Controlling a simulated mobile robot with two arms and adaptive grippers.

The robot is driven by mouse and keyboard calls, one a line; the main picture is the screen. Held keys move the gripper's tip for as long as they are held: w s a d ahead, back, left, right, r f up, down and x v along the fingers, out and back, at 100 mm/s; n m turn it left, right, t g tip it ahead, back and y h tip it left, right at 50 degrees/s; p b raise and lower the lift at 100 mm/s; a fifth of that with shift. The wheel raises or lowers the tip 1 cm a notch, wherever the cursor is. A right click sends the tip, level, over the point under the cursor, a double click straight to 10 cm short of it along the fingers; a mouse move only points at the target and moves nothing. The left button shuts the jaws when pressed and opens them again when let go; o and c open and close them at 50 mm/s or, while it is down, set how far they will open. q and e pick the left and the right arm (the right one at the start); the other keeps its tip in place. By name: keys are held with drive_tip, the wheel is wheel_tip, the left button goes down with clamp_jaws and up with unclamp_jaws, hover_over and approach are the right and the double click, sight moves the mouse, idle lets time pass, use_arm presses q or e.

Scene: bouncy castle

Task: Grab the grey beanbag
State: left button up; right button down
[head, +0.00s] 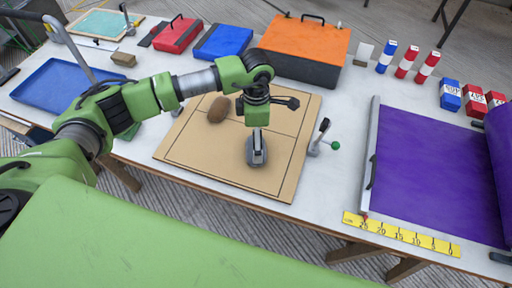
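My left arm comes in from the left, and my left gripper (257,143) points down over a tan board (198,145) with black lines. A rounded grey shape (258,162) shows around the fingertips and looks like the grey beanbag, mostly hidden by the gripper. The fingers are seen edge-on, so I cannot tell whether they are open or shut on it. A brown beanbag-like lump (219,109) lies on the board, left of the gripper. My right gripper is not in view.
A lever clamp with a green knob (320,138) stands at the board's right edge. A purple sheet (425,170) and a yellow ruler (402,234) lie to the right. Orange (305,40), blue (223,42) and red (178,34) cases stand behind. A blue tray (50,95) is at left.

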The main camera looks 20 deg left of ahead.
use_arm(q)
drive_tip(key=f, duration=0.2)
drive_tip(key=f+p, duration=0.1)
drive_tip(key=f, duration=0.1)
drive_tip(key=shift+s, duration=0.25)
drive_tip(key=c, duration=1.6)
drive_tip(key=shift+c, duration=0.7)
drive_tip(key=shift+r, duration=0.1)
